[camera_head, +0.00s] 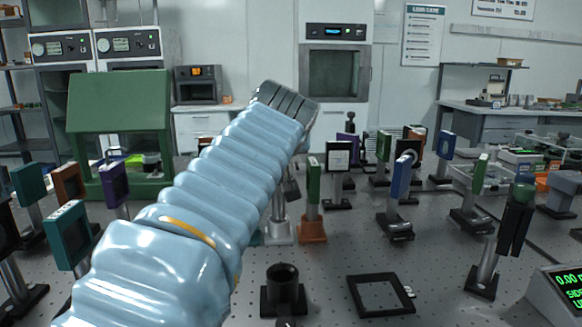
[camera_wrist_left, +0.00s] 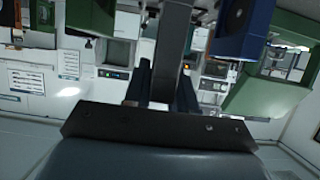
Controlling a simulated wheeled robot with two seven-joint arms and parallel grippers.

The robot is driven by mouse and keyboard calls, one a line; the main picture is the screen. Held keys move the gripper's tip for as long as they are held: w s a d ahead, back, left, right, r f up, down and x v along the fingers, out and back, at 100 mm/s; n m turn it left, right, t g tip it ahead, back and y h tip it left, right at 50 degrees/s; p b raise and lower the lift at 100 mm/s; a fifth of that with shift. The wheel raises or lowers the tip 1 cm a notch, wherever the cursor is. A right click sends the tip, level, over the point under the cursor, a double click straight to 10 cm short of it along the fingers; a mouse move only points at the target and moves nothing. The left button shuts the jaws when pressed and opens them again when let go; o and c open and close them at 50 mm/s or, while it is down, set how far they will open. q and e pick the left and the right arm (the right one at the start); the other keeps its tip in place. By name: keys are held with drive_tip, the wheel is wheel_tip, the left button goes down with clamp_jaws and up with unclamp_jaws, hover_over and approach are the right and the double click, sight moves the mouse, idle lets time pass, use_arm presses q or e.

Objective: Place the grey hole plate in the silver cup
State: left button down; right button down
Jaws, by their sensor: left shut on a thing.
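My left arm, in a pale blue sleeve, crosses the head view from the lower left to the upper middle and hides most of its gripper there. In the left wrist view my left gripper (camera_wrist_left: 163,88) is shut on a grey upright bar (camera_wrist_left: 174,40), seen edge-on. It looks like part of the grey hole plate, but no hole is visible. A silver cup (camera_head: 279,231) on a small base stands on the table in the head view, partly behind the sleeve. I cannot tell the gap between the held thing and the cup. My right gripper is not in view.
A black cup (camera_head: 283,287) and a flat black square frame (camera_head: 380,295) are at the front. A green plate on an orange base (camera_head: 312,228) stands right of the silver cup. Several mounted optics crowd both sides. Bare perforated table (camera_head: 345,257) shows between them.

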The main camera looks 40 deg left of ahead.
use_arm(q)
drive_tip(key=shift+w+a+f, duration=0.15)
drive_tip(key=shift+f, duration=0.15)
drive_tip(key=shift+w+a+f, duration=0.1)
drive_tip(key=shift+w+f, duration=0.05)
drive_tip(key=shift+f, duration=0.8)
drive_tip(key=shift+w+a+f, duration=0.1)
drive_tip(key=shift+f, duration=0.8)
drive_tip(key=shift+f+b, duration=0.25)
drive_tip(key=shift+b, duration=0.05)
drive_tip(key=c, duration=0.9)
unclamp_jaws()
drive_tip(key=shift+r, duration=0.1)
drive_tip(key=shift+s+d+r, duration=0.1)
drive_tip(key=shift+d+r, duration=0.05)
drive_tip(key=shift+r, duration=0.1)
drive_tip(key=v, duration=1.1)
drive_tip(key=shift+s+d, duration=0.2)
drive_tip(key=shift+s, duration=0.05)
